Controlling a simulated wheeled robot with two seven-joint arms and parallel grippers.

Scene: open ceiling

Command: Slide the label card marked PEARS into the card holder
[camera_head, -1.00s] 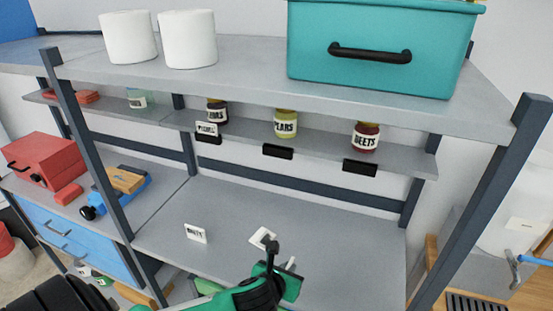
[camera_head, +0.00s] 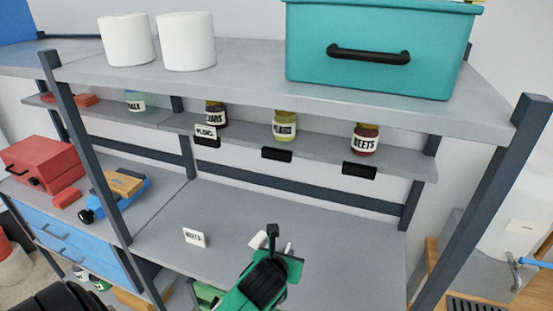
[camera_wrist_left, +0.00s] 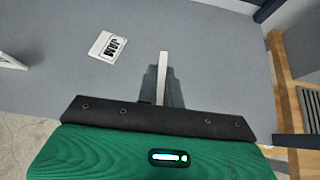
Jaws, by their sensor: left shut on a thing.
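My left gripper (camera_head: 281,246) is low over the front part of the bench. It is shut on a thin white card (camera_wrist_left: 163,75), seen edge-on in the left wrist view, so its marking cannot be read. Three black card holders sit on the shelf edge: the left one (camera_head: 207,143) has a white card in it, apparently PLUMS. The middle holder (camera_head: 277,155), below the PEARS jar (camera_head: 285,126), is empty, as is the right holder (camera_head: 359,170), below the BEETS jar (camera_head: 365,139). My right gripper is not in view.
A card marked JAM (camera_wrist_left: 107,46) lies on the bench left of the gripper. Another white card (camera_head: 194,237) stands further left. The upper board and a dark post (camera_head: 480,205) bound the shelf. The bench (camera_head: 340,220) behind the gripper is clear.

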